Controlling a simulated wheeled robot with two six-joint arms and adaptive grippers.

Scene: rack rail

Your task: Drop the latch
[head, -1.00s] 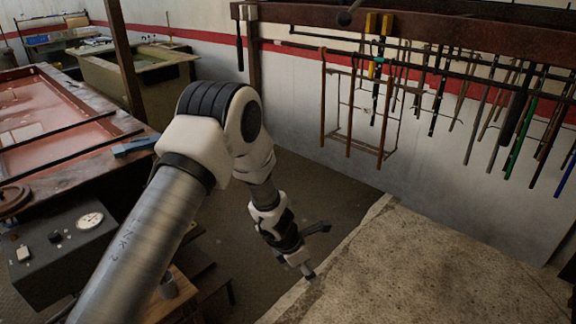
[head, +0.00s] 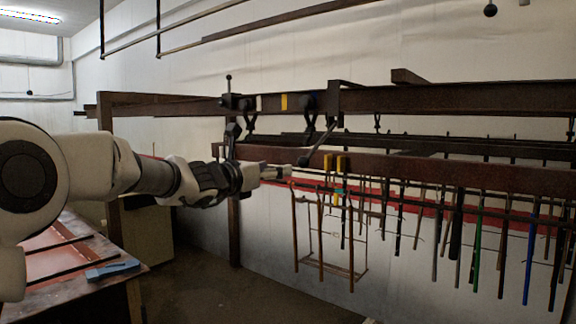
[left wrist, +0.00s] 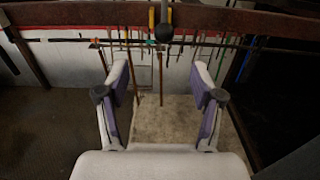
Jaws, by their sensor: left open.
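My left gripper (head: 284,172) is raised in front of the rack, with its jaws open and empty. In the left wrist view its two fingers (left wrist: 160,76) stand wide apart. A slanting black lever with a ball knob (head: 302,161) hangs from the upper rail, just right of the fingertips in the head view. In the left wrist view a knob (left wrist: 163,33) appears ahead, centred between the fingers; contact is not visible. A dark fitting (head: 238,102) with an upright ball-tipped lever sits further left on the rail. Which one is the latch is not clear. My right gripper is out of view.
The upper rail (head: 430,98) carries a yellow mark and black hangers. A lower brown beam (head: 430,168) runs close by the gripper. Several rods and a wire frame (head: 350,272) hang below. A red-topped table (head: 70,265) stands at lower left.

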